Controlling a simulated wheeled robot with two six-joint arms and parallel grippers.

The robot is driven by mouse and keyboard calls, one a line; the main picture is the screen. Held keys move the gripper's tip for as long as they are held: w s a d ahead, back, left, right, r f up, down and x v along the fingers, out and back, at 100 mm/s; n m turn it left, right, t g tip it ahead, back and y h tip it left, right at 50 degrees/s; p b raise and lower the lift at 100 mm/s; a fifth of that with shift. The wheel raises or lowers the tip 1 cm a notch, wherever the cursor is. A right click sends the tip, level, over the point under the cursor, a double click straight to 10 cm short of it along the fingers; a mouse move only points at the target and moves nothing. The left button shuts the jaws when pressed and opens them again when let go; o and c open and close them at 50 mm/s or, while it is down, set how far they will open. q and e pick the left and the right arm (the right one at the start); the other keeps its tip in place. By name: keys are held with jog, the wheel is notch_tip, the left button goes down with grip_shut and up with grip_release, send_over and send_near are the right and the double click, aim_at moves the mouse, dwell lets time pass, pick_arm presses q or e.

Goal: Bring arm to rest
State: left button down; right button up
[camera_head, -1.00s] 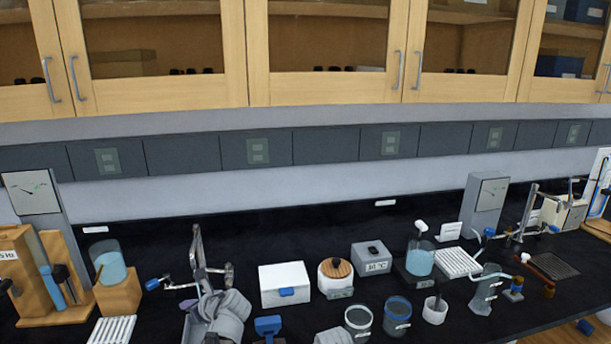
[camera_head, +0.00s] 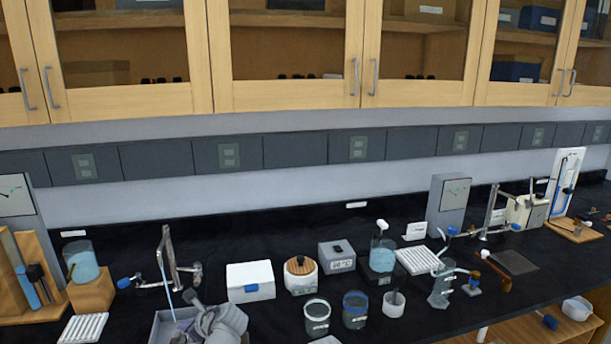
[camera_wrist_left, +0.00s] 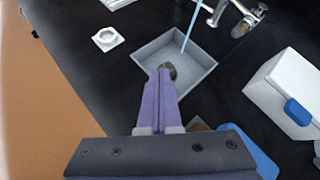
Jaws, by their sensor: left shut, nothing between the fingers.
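My left gripper (camera_head: 212,322) shows as a grey shape at the lower edge of the head view, in front of the tap (camera_head: 168,262) and over part of the grey sink (camera_head: 166,328). In the left wrist view, its purple fingers (camera_wrist_left: 160,78) are together with nothing between them. They point toward the sink (camera_wrist_left: 202,66), and their tips overlap a small brownish round thing there. Whether they touch it I cannot tell. My right gripper is not in view.
A white box (camera_head: 250,282) with a blue latch stands right of the tap. Jars, a beaker (camera_head: 383,256) and a wooden-lidded pot (camera_head: 300,274) crowd the black bench further right. A thin light-blue stream (camera_wrist_left: 189,27) runs from the tap into the sink. Cabinets hang above.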

pick_arm(q)
jog(key=s+d+f+n+g+h, duration=0.3)
jog(key=s+d+n, duration=0.6)
jog(key=d, duration=0.3)
jog(key=s+d+f+n+g+h, duration=0.3)
jog(key=s+d+f+n+h, duration=0.2)
jog(key=s+d+n, duration=0.4)
jog(key=d+f, duration=0.1)
jog(key=d, duration=0.3)
jog(key=shift+s, duration=0.35)
